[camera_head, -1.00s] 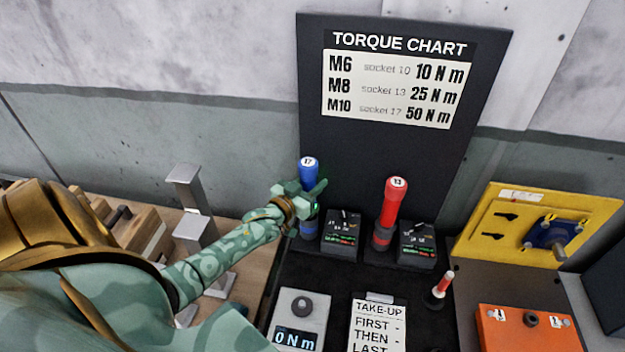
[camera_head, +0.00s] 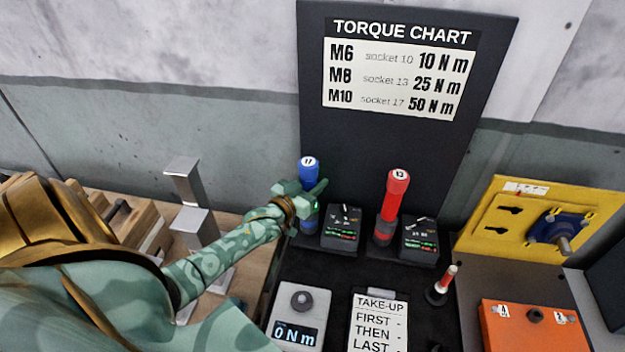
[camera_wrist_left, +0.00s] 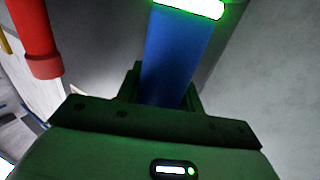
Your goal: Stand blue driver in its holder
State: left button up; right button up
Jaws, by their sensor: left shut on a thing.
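The blue driver (camera_head: 308,167), marked 17 on its top, stands upright at the back left of the black bench. My left gripper (camera_head: 306,196) is shut on the blue driver's handle. In the left wrist view the blue handle (camera_wrist_left: 178,55) runs up from between the fingers. The driver's holder (camera_head: 306,232) shows as a dark base with a blue band, directly below the gripper. The driver is in line with it. Whether its lower end is fully seated is hidden by the gripper. My right gripper is not in view.
A red driver (camera_head: 394,200) stands in its own holder to the right, with small display boxes (camera_head: 342,229) beside the holders. A small red-and-white tool (camera_head: 444,282) stands farther right. A grey 0 N m meter (camera_head: 298,318) sits in front. The torque chart board (camera_head: 400,130) rises behind.

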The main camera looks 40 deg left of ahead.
pick_arm(q)
jog(key=o, duration=1.2)
jog(key=shift+r, duration=0.1)
jog(key=shift+o, duration=0.5)
jog(key=s+p, duration=0.1)
jog(key=s, duration=1.5)
jog(key=shift+s+d, duration=0.2)
jog(key=shift+d, duration=0.1)
